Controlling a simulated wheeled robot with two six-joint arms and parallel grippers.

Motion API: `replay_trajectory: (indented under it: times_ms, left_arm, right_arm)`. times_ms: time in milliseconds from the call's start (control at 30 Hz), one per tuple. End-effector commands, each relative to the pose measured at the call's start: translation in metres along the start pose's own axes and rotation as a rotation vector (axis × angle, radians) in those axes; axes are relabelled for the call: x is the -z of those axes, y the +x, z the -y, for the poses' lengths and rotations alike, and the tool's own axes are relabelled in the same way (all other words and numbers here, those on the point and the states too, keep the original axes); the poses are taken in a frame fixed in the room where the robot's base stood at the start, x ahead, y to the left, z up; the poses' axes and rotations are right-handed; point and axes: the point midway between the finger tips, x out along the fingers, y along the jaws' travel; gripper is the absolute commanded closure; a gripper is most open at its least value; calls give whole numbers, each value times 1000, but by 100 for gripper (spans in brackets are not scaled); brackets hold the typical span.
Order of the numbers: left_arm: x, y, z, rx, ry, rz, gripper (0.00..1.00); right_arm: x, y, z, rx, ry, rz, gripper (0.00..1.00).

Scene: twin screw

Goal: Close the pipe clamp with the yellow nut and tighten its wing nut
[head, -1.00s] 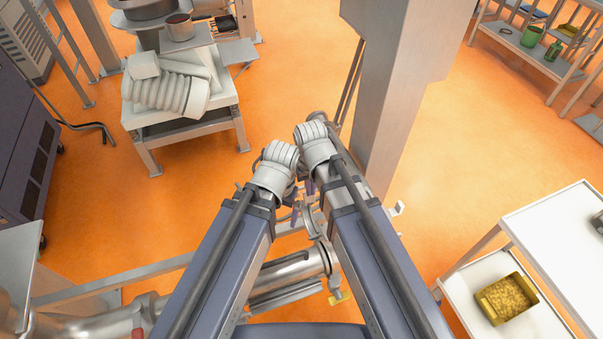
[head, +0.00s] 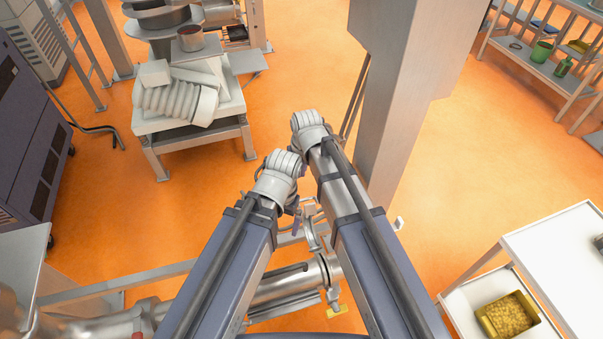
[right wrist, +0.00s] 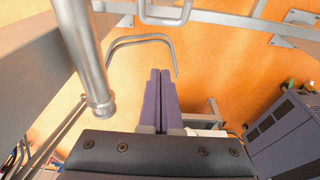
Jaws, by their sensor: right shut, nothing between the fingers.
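The yellow nut (head: 337,311) shows low in the head view, beside the end of a shiny steel pipe (head: 285,287). A metal collar, which looks like the pipe clamp (head: 328,272), sits around that pipe end, partly hidden by my right arm. Curved metal parts (head: 311,232) show just above it; I cannot tell whether they belong to the clamp. My right gripper (right wrist: 160,72) is shut and empty, its two purple fingers together over the orange floor in the right wrist view. My left gripper (head: 294,206) is mostly hidden behind its wrist, so its jaws cannot be judged.
A grey column (head: 400,100) stands just beyond my right arm. A white cart (head: 560,245) with a yellow bin (head: 507,316) is at lower right. A machine stand (head: 195,137) is at upper left. In the right wrist view a steel tube (right wrist: 85,60) is close beside the fingers.

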Motion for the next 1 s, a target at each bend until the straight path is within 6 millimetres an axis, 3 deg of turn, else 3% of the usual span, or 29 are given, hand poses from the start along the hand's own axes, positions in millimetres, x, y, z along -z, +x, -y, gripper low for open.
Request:
replay_trajectory:
  times_ms: [33, 533, 567, 600, 733, 1000]
  left_arm:
    - [1, 13, -1, 0, 0, 0, 0]
    - [5, 83, -8, 0, 0, 0, 0]
    - [5, 84, -8, 0, 0, 0, 0]
    - [4, 73, -7, 0, 0, 0, 0]
    - [4, 70, -7, 0, 0, 0, 0]
    - [4, 69, -7, 0, 0, 0, 0]
  right_arm:
    - [-1, 13, 0, 0, 0, 0, 100]
    - [-1, 84, 0, 0, 0, 0, 100]
    - [-2, 86, 0, 0, 0, 0, 100]
    - [-15, 72, 0, 0, 0, 0, 100]
    - [-33, 65, 0, 0, 0, 0, 100]
    - [-38, 64, 0, 0, 0, 0, 100]
